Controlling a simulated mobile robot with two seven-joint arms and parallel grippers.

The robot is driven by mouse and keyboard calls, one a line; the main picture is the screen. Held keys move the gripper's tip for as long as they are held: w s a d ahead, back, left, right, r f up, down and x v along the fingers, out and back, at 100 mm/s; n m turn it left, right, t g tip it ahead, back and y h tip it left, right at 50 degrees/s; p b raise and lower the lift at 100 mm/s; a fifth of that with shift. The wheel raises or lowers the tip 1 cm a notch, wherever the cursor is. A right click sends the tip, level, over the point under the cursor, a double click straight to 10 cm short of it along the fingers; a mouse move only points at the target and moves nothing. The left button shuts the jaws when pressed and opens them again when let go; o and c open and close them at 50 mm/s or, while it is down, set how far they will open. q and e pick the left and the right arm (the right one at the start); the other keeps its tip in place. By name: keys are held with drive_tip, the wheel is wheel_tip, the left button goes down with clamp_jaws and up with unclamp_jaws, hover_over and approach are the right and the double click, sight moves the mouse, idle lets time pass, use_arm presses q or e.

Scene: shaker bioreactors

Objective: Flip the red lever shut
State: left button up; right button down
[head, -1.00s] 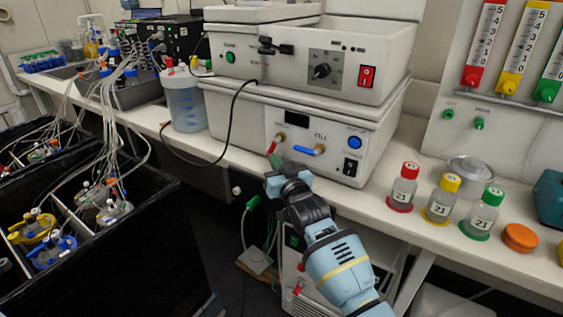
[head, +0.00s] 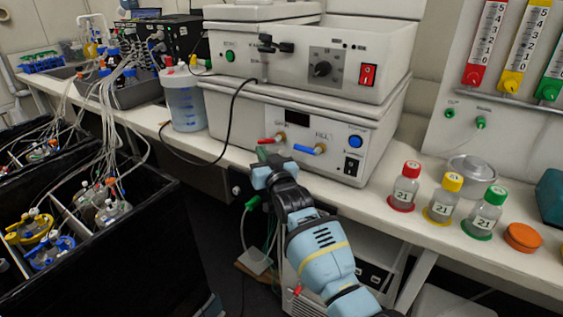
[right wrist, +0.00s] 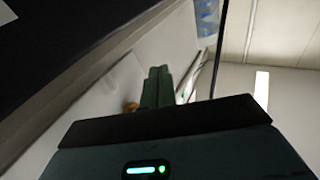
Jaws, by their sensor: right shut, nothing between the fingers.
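The red lever (head: 268,141) is on the front of the lower white machine, at a brass valve (head: 281,137). It points left, close to horizontal. A blue lever (head: 306,149) sits just to its right and also lies nearly level. My right gripper (head: 262,155) is just below the red lever's left end, its greenish fingers together with nothing held. I cannot tell whether they touch the lever. In the right wrist view the shut fingers (right wrist: 158,86) point at the panel, with a brass-coloured part (right wrist: 130,107) to their left. My left gripper is not in view.
The lower white machine (head: 228,120) stands on the bench with another on top. A black cable (head: 231,125) hangs to the left of the lever. A clear jug (head: 185,105) stands further left. Several capped bottles are to the right. Dark boxes with tubed vessels fill the lower left.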

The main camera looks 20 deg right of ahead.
drive_tip(key=shift+w+a+m+t+b, duration=0.15)
drive_tip(key=shift+w+m+t+b, duration=0.05)
drive_tip(key=shift+m+t+b, duration=0.25)
drive_tip(key=shift+r, duration=0.2)
drive_tip(key=shift+s, duration=0.1)
drive_tip(key=s+f+p, duration=0.1)
drive_tip(key=s, duration=0.6)
drive_tip(key=shift+s+d+f, duration=0.25)
drive_tip(key=shift+f, duration=0.05)
